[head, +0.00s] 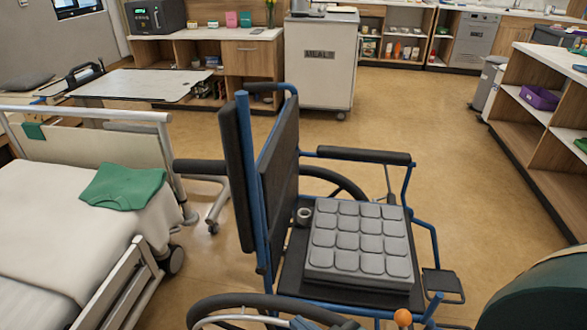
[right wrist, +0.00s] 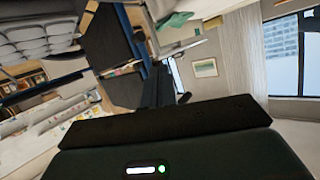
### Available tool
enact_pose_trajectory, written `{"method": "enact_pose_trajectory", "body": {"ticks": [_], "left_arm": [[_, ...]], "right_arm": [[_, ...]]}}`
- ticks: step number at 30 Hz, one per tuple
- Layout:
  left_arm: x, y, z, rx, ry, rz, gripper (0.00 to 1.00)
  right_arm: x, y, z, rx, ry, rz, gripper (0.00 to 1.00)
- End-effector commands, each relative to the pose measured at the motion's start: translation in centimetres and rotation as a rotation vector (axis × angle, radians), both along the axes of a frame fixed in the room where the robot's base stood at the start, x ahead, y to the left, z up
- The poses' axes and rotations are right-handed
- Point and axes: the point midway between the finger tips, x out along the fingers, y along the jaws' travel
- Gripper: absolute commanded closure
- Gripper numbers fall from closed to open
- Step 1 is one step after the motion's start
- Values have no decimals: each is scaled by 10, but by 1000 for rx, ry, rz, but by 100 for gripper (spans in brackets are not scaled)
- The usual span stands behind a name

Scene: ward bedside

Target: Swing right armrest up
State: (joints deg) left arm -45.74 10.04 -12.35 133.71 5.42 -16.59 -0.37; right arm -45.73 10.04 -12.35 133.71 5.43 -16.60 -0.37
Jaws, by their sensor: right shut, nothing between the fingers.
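The wheelchair faces right in the head view. Its right armrest (head: 236,175), a long black pad beside a blue tube, stands upright at the near side of the backrest (head: 279,165). The far armrest (head: 362,155) lies level. A grey segmented cushion (head: 358,240) is on the seat. My right gripper (head: 545,300) shows only as a dark green body at the lower right, apart from the upright armrest. In the right wrist view it (right wrist: 160,125) is shut and empty, with the cushion (right wrist: 40,38) and backrest (right wrist: 110,55) beyond. My left gripper is out of view.
A bed (head: 60,215) with a green cloth (head: 123,186) stands left of the chair. An overbed table (head: 140,84) and a grey cart (head: 320,65) stand behind. Shelves (head: 545,130) line the right. An orange knob (head: 403,317) is near the chair's front. Floor beyond the chair is clear.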

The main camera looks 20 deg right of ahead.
Motion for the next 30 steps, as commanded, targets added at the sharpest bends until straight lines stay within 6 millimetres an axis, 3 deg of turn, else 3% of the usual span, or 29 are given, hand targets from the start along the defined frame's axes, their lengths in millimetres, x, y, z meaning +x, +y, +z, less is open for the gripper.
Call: {"method": "enact_pose_trajectory", "body": {"ticks": [7,11,14,18,24,27,30], "left_arm": [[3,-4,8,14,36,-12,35],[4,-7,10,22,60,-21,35],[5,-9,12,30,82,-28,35],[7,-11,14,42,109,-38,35],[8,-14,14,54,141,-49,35],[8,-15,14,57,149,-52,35],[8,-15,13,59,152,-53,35]], "right_arm": [[34,-36,10,307,201,-56,100],[56,-55,32,519,317,-66,100],[72,-69,62,703,403,-49,100],[91,-86,123,957,509,29,100],[96,-103,209,1208,606,197,100],[94,-109,235,1268,632,258,100],[93,-110,246,1296,644,290,100]]}}
